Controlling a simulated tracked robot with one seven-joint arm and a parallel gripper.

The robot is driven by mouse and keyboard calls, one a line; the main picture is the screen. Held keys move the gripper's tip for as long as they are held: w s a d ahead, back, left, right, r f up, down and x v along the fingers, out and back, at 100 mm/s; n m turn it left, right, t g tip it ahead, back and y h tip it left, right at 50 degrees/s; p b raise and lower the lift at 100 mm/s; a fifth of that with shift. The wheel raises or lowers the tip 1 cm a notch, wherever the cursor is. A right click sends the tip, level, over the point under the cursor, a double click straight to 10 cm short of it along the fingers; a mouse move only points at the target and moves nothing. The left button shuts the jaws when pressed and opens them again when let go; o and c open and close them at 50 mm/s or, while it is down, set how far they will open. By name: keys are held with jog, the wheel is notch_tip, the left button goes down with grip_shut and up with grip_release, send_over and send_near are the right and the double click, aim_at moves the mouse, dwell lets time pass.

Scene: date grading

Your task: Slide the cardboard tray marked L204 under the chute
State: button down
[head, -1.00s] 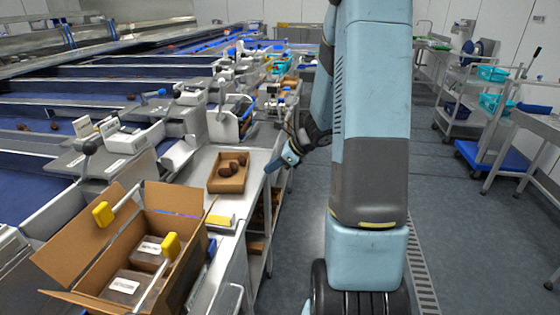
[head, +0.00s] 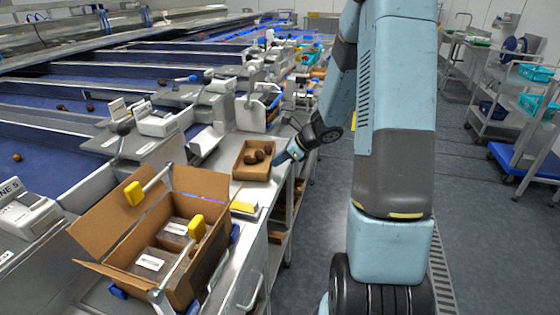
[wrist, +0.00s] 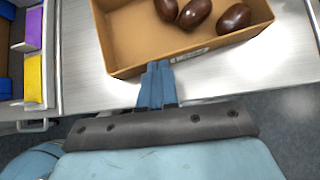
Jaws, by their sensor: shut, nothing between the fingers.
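The small cardboard tray (head: 243,173) holds several dark brown dates and sits on the metal bench beside the sorting line. It also shows at the top of the wrist view (wrist: 150,61). No L204 mark is readable on it. My gripper (head: 280,163) is shut and empty at the tray's right side in the head view. In the wrist view my gripper (wrist: 157,66) has its fingertips at the tray's near wall, touching or almost touching it. The grey metal chute (head: 205,140) appears to be the one behind and left of the tray; which chute is meant is unclear.
A large open carton (head: 188,185) with labelled packs stands nearer on the left, with yellow-ended levers around it. A yellow block (head: 243,208) lies just before the tray. Bare metal bench (wrist: 240,70) shows beside the tray. The floor at right is open up to the trolleys.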

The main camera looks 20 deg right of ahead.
aim_at(238, 157)
jog(key=w+a, duration=0.2)
jog(key=a, duration=0.1)
jog(key=w+a, duration=0.3)
jog(key=a, duration=0.1)
jog(key=w+a, duration=0.3)
jog(key=a, duration=0.1)
jog(key=shift+a, duration=0.15)
jog(key=shift+s, duration=0.1)
jog(key=shift+s+d, duration=0.15)
jog(key=shift+d, duration=0.15)
jog(key=d, duration=0.1)
jog(key=s+d, duration=0.2)
jog(key=shift+s+d+r, duration=0.1)
jog(key=shift+d+r, duration=0.15)
jog(key=shift+r, duration=0.05)
jog(key=v, duration=0.9)
